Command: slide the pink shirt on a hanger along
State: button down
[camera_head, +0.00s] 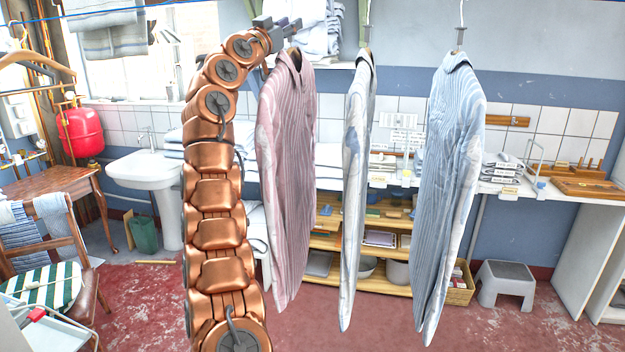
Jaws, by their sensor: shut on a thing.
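The pink striped shirt (288,180) hangs in the middle of the view, just right of my copper-coloured arm. My gripper (293,30) is at the top of this shirt, shut on its hanger near the hook; the hook itself is mostly hidden by the gripper. A narrow, edge-on pale blue and white shirt (357,180) hangs to the right of the pink one, with a gap between them. A blue striped shirt (450,180) hangs further right on its own hook.
A blue line (120,8) crosses the top left. Behind stand a white sink (148,172), wooden shelves (385,275) and a counter with folded laundry. A grey step stool (506,283) is at the right. A wooden hanger (36,62) is at far left.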

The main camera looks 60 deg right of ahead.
jog(key=c, duration=0.8)
grip_release()
jog(key=shift+a+f, duration=0.1)
jog(key=shift+b+v, duration=2.45)
jog(key=shift+v, duration=0.45)
